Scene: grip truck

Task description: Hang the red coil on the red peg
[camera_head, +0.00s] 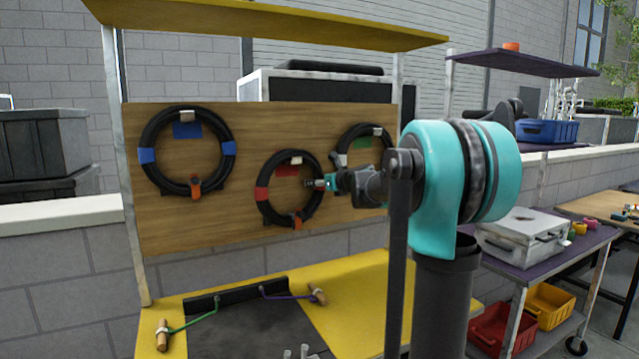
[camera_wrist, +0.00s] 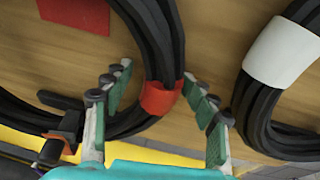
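The red coil (camera_head: 264,207), a black ring with red tape bands, is against the wooden board in the middle, at the red patch (camera_head: 286,170). A pale peg end (camera_head: 296,160) shows at its top. An orange piece (camera_head: 297,221) is at its bottom. My gripper (camera_head: 314,183) is at the coil's right side. In the wrist view my gripper (camera_wrist: 152,82) is open, its fingers on either side of the coil at a red tape band (camera_wrist: 160,97). The left finger is apart from the band; the right finger is close, contact unclear. The red patch (camera_wrist: 85,12) shows at upper left.
A blue-taped coil (camera_head: 148,157) is on the board at left. A white-taped coil (camera_head: 343,160) by a green patch is close at right, partly behind my arm; its white band (camera_wrist: 281,53) shows in the wrist view. A yellow bench (camera_head: 355,290) lies below the board.

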